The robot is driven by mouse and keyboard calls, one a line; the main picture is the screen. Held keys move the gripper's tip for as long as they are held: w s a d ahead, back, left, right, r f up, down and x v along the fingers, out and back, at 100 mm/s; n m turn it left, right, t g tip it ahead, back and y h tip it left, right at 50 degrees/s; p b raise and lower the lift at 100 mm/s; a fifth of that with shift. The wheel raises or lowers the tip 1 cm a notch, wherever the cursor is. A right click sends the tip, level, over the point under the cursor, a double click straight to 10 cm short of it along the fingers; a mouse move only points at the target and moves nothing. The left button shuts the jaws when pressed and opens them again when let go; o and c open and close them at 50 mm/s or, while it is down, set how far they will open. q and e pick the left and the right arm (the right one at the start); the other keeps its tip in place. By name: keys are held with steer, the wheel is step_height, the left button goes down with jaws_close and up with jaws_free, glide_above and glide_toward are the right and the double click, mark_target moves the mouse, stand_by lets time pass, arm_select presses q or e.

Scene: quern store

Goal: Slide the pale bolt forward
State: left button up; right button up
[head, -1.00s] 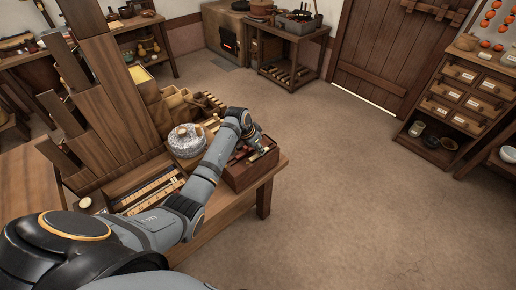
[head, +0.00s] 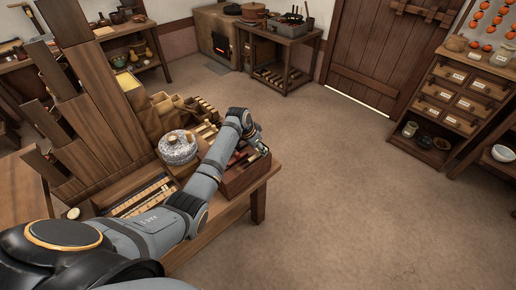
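I cannot make out a pale bolt with certainty. A wooden bar fitting (head: 428,12) crosses the top of the plank door (head: 385,50) at the back right, partly cut by the frame edge. It looks brown, and its parts are too small to tell apart. My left arm reaches from the lower left over the workbench. My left gripper (head: 257,140) is small and mostly hidden behind its wrist, above a wooden box (head: 238,182) of tools at the bench's right end. Whether it is open or holds something does not show. My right gripper is out of view.
A stone quern (head: 177,151) and tall brown boards (head: 100,125) stand on the bench (head: 215,228). A small table (head: 283,45) and a stove (head: 216,25) are at the back. A drawer shelf (head: 450,100) stands right of the door. The floor (head: 350,190) between is open.

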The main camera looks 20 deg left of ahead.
arm_select(q)
steer(key=v, duration=1.2)
